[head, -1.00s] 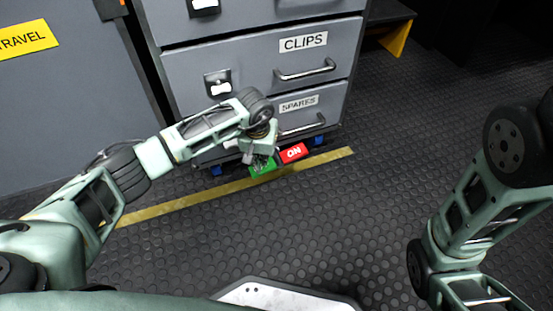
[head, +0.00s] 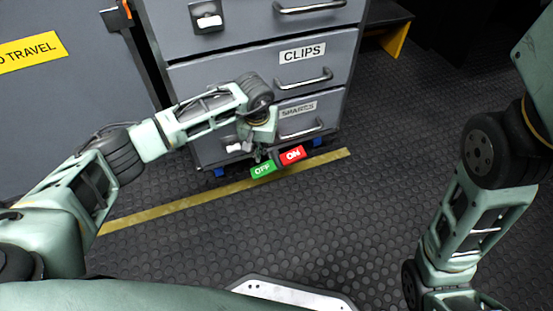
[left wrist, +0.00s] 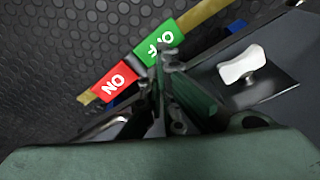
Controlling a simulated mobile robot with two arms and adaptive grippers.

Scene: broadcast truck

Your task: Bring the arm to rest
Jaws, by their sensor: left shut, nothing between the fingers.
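My left arm reaches in from the left in the head view. Its gripper (head: 262,152) is in front of the lower drawers of a grey cabinet (head: 178,100), just above a green OFF pedal (head: 263,169). A red ON pedal (head: 292,155) is beside the green one, at the cabinet's foot. In the left wrist view the gripper (left wrist: 163,75) is shut and empty, its fingertips by the green OFF pedal (left wrist: 160,43). I cannot tell if they touch it. The red ON pedal (left wrist: 114,82) also shows there. My right arm is at the right edge; its gripper is out of view.
The cabinet has drawers with bar handles, labelled CLIPS (head: 303,52) and SPARES (head: 298,108). A white latch knob (left wrist: 243,65) is close to the gripper in the left wrist view. A yellow floor stripe (head: 170,208) runs before the cabinet. The dark studded floor (head: 330,220) is clear.

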